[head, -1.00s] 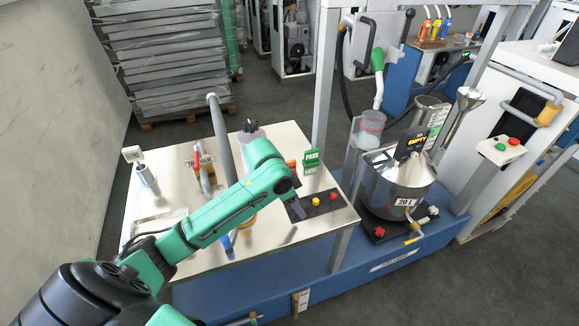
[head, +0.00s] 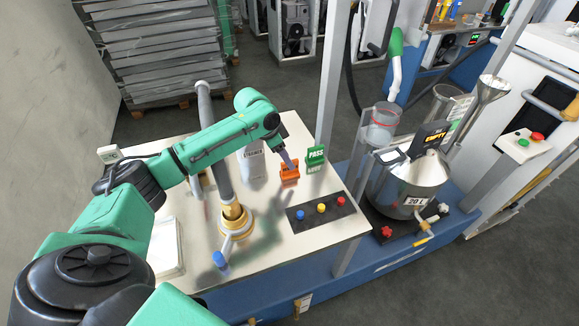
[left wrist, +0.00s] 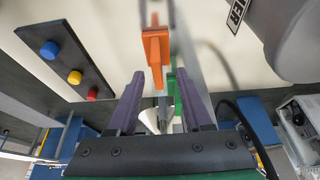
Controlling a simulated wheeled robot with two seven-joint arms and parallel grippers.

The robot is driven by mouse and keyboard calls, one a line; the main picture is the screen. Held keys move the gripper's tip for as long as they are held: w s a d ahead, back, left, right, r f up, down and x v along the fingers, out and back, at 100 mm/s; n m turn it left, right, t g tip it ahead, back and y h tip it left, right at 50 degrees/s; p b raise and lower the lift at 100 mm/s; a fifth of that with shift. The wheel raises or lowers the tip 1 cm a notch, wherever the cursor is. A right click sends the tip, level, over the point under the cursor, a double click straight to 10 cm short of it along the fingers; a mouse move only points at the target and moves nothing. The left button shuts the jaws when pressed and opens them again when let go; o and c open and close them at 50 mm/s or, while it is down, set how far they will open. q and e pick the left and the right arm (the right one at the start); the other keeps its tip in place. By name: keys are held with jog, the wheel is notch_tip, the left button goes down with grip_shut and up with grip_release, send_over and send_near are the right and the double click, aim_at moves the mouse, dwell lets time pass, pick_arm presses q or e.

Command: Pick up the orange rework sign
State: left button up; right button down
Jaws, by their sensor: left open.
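The orange rework sign (head: 289,173) stands on the pale table top, left of the green PASS sign (head: 315,157). My left gripper (head: 288,160) is right at the orange sign in the head view, its purple fingers overlapping the sign's upper part. In the left wrist view my left gripper (left wrist: 161,76) is open, with a finger on either side. The orange sign (left wrist: 156,50) shows ahead of the gap between the fingertips, roughly in line with it. The green sign (left wrist: 179,95) is partly hidden behind the right finger. Nothing is held. My right gripper is not in view.
A dark button panel (head: 322,211) with blue, yellow and red buttons lies at the table's right front. A grey post (head: 219,140) with a brass base stands to the left. A grey bottle (head: 251,165) stands behind. A steel tank (head: 412,185) is at right.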

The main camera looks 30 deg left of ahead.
pick_arm(q)
jog(key=shift+d+x, duration=0.2)
jog(key=shift+x, duration=0.95)
grip_shut()
